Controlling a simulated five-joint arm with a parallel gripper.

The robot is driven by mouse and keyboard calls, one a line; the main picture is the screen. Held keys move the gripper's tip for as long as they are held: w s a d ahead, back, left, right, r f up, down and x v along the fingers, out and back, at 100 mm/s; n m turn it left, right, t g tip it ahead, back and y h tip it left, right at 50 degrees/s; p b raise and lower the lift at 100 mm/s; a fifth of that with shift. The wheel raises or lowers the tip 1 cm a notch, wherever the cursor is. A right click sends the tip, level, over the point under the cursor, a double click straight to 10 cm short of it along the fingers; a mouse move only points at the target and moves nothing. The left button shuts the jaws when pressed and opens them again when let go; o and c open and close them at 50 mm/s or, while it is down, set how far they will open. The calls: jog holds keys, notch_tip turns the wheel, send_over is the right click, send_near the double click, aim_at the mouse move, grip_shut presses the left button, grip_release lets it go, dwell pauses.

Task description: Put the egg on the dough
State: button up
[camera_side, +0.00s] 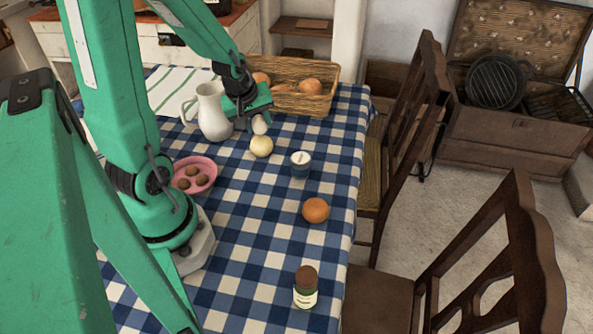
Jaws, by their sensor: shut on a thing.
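My gripper (257,114) points down over the checked table and is shut on the egg (259,126), a pale off-white oval whose lower part shows below the fingers. A round cream-coloured ball, seemingly the dough (261,147), sits on the cloth just below the egg in the picture. The egg looks close above or just behind it; I cannot tell whether they touch. The top of the egg is hidden by the fingers.
A white jug (212,113) stands close left of my gripper. A wicker basket (318,104) with brown rolls is behind it.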

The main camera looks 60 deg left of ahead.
jog(key=shift+f, duration=0.5)
jog(key=shift+f, duration=0.1)
jog(key=o, duration=0.7)
jog(key=shift+v, duration=6.1)
jog(key=shift+a, duration=0.1)
